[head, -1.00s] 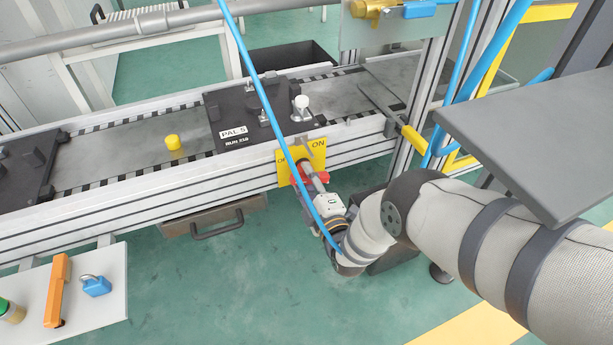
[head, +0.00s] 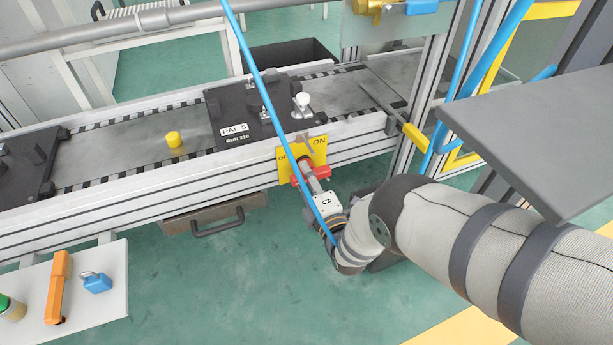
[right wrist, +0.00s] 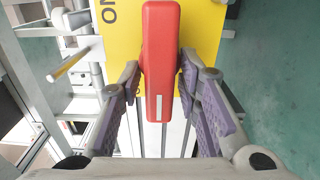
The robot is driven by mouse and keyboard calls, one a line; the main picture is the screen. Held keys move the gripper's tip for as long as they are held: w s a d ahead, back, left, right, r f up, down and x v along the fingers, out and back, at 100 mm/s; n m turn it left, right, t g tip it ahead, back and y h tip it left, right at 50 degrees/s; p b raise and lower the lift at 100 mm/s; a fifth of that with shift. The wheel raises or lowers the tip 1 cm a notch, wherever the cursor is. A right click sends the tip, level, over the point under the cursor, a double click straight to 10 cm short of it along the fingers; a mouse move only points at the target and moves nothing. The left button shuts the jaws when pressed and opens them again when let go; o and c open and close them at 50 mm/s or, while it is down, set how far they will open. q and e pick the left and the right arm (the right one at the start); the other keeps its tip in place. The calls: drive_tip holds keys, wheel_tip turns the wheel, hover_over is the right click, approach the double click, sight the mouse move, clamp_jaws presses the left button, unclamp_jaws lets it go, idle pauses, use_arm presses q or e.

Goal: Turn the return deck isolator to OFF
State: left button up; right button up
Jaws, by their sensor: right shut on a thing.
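The return deck isolator is a red handle (head: 324,172) on a yellow plate (head: 319,144) on the conveyor's front side. The plate reads ON at its right, with partly hidden letters at its left. My right gripper (head: 310,172) is at the handle, which shows red on both sides of it. In the right wrist view the red handle (right wrist: 160,65) stands lengthwise between the fingers of my right gripper (right wrist: 160,80), with a finger pad at each side. It is shut on the handle. My left gripper is not in view.
A blue hose (head: 262,88) crosses in front of the conveyor and my right wrist. A black pallet (head: 232,131) marked PAL 5 sits on the conveyor above the isolator. A drawer (head: 212,214) is left of it below. A grey panel (head: 540,125) overhangs at the right.

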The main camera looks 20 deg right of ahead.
drive_tip(key=shift+d, duration=0.2)
drive_tip(key=o, duration=0.9)
drive_tip(key=shift+s, duration=0.1)
drive_tip(key=s, duration=1.2)
drive_tip(key=shift+d, duration=0.15)
